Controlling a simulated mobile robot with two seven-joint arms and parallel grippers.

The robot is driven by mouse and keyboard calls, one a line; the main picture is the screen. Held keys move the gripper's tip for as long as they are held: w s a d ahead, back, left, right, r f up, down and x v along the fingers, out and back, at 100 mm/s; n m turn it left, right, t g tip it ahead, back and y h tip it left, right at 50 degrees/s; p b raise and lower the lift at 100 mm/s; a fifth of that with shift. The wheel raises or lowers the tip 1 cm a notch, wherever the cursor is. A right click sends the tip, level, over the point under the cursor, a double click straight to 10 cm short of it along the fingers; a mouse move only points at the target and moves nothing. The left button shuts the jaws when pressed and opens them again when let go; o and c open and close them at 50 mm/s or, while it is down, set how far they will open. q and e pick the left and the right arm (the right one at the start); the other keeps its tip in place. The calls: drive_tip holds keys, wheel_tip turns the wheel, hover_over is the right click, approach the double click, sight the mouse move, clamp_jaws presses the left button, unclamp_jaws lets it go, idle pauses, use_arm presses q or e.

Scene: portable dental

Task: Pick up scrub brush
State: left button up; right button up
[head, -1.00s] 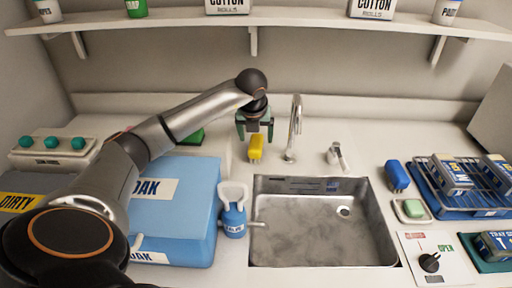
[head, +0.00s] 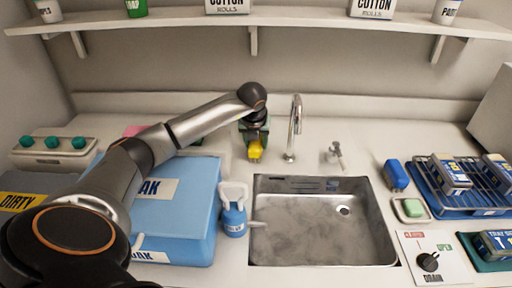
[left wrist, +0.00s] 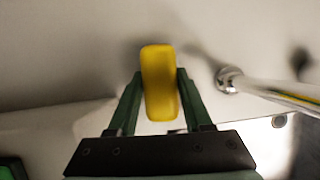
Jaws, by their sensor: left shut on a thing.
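The scrub brush, seen as a yellow block (head: 255,151), stands behind the sink's left back corner, left of the faucet. In the left wrist view the yellow brush (left wrist: 160,82) is upright in the picture between the two green fingers, which touch its sides. My left gripper (head: 254,137) comes down on it from above and is shut on it. The gripper hides the brush's upper part in the head view. I cannot tell whether its lower end touches the counter. My right gripper is not in view.
The faucet (head: 294,128) stands close to the right of the gripper, also in the left wrist view (left wrist: 232,79). The sink (head: 325,225) lies in front. A shelf (head: 300,22) runs above.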

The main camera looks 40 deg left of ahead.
use_arm(q)
clamp_jaws()
drive_tip(key=shift+r, duration=0.15)
drive_tip(key=shift+r, duration=0.65)
drive_tip(key=s+d+r+b, duration=0.2)
drive_tip(key=s+d+r, duration=0.6)
drive_tip(key=s+r, duration=0.3)
drive_tip(key=shift+s+r, duration=0.25)
